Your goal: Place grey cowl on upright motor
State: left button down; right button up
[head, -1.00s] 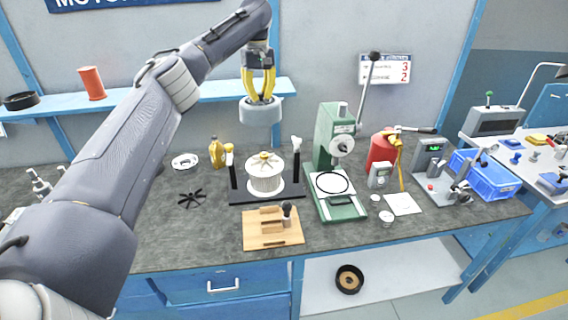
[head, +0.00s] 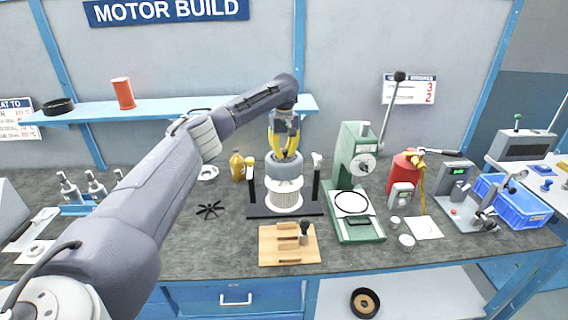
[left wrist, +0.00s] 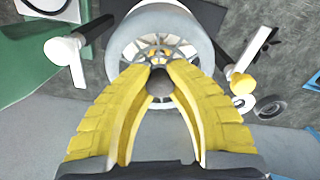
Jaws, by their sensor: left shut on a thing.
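The grey cowl (head: 284,168) is a short round cap held in my left gripper (head: 285,152). In the left wrist view the yellow fingers (left wrist: 160,80) close on a dark knob at the centre of the cowl (left wrist: 185,22), which has a spoked top. The motor (head: 284,196) stands upright as a white ribbed cylinder on a black base (head: 252,211) between two posts. The cowl is directly over the motor and hides its top. I cannot tell whether the cowl touches it. My right gripper is not in view.
Black posts with pale tops stand left (head: 250,181) and right (head: 316,180) of the motor. A green press (head: 352,165) is close on the right.

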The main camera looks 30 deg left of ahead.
pick_arm(q)
jog(key=shift+f, duration=2.15)
jog(key=c, duration=1.4)
grip_release()
jog(key=shift+f, duration=0.1)
notch_tip(320, 180, up, 12)
jog(key=shift+d+r, duration=0.1)
